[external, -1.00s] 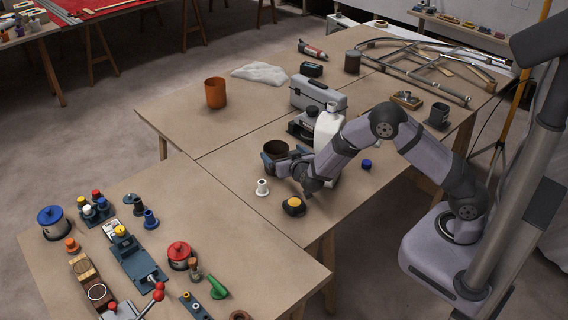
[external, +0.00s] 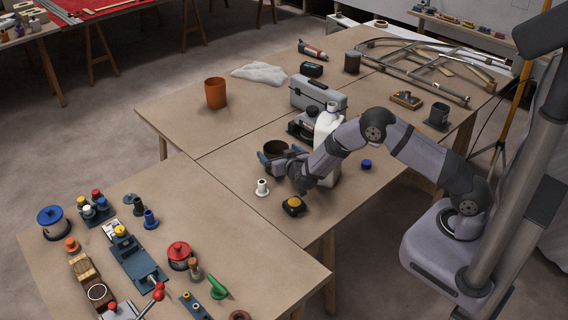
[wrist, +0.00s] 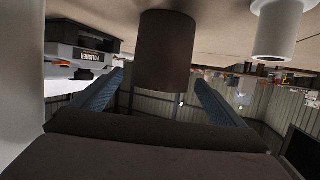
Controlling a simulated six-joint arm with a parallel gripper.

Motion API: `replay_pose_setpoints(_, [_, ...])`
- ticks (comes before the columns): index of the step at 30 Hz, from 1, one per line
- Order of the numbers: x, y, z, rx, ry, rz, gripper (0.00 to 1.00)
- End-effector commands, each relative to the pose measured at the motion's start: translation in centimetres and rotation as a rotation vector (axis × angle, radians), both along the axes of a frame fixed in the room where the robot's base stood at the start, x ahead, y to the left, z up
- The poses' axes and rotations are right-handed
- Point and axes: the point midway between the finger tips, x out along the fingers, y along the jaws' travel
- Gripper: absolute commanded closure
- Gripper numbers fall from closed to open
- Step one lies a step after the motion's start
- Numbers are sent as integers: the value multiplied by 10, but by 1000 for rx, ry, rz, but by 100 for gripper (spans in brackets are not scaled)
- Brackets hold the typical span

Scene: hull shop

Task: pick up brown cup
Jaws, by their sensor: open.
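The brown cup (external: 276,148) stands on the near table, with its dark rim showing and its lower part hidden by my gripper. My gripper (external: 273,158) is open and low over the table, with its fingers around the cup's sides in the external view. In the wrist view, which is upside down, the brown cup (wrist: 166,55) hangs between the two blue-grey fingers of my gripper (wrist: 159,82). Gaps show between the cup and both fingers there.
A white spool-like piece (external: 262,187) and a black-and-yellow item (external: 293,205) stand close in front of my gripper. A white bottle (external: 327,120) is just behind my wrist, near a grey toolbox (external: 318,95). An orange cup (external: 215,92) stands farther back left, with clear table around it.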

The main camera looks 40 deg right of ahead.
Motion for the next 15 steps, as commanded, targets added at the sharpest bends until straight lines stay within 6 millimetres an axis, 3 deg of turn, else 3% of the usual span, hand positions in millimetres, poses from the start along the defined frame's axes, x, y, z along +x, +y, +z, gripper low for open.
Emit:
replay_pose_setpoints(7, [22,-9,-6,0,0,0,7])
replay_pose_setpoints(15, [27,-11,-8,1,1,1,7])
